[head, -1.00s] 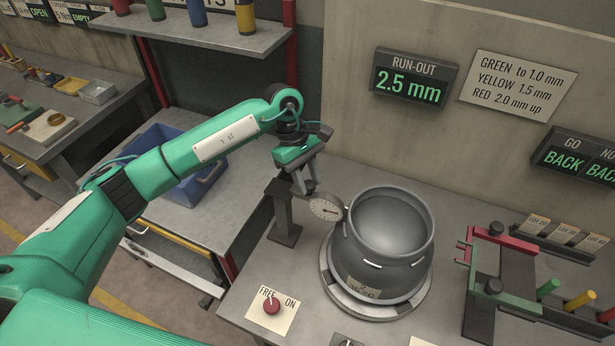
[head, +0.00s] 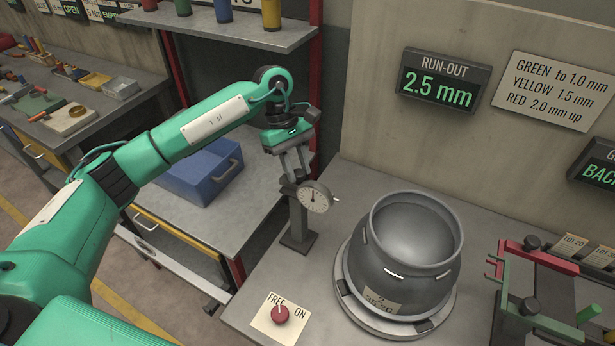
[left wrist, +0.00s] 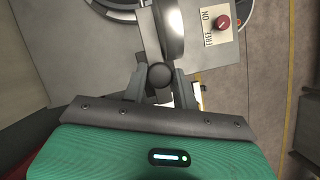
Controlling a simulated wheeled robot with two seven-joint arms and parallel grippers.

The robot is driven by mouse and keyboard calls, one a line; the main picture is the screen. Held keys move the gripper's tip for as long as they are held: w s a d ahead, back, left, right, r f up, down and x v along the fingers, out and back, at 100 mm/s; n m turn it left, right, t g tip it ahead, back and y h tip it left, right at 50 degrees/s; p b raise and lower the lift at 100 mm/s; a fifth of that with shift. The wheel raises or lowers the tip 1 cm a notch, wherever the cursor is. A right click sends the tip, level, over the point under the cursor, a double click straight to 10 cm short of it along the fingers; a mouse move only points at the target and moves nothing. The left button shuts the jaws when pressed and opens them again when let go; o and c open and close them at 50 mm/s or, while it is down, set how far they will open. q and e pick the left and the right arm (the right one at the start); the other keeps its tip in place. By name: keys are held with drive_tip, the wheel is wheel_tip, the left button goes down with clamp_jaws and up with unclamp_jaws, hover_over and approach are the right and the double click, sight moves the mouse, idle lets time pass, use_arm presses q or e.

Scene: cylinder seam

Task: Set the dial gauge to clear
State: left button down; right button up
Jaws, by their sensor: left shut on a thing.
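The dial gauge (head: 314,197) has a round white face and sits on a grey post stand (head: 299,228). Its short tip points right, with a visible gap to the dark grey cylinder (head: 400,262), which stands on a round turntable (head: 349,296). My left gripper (head: 297,174) comes down from above and is shut on the gauge's dark knob or holder at the top of the post. In the left wrist view the knob (left wrist: 160,75) sits between my two fingers, with the gauge (left wrist: 169,30) edge-on beyond it. My right gripper is not in view.
A red knob (head: 280,314) sits on a FREE/ON plate at the bench front. The RUN-OUT display (head: 444,81) reads 2.5 mm. A red and green fixture (head: 535,255) stands at right. A blue bin (head: 200,172) lies on the left bench.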

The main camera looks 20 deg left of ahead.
use_arm(q)
drive_tip(key=shift+w+a+r, duration=0.1)
drive_tip(key=shift+a, duration=0.1)
drive_tip(key=c, duration=1.1)
unclamp_jaws()
drive_tip(key=shift+a, duration=0.1)
drive_tip(key=shift+r, duration=0.15)
drive_tip(key=b+v, duration=0.4)
drive_tip(key=v, duration=0.9)
drive_tip(key=shift+a+r, duration=0.15)
drive_tip(key=shift+a, duration=0.05)
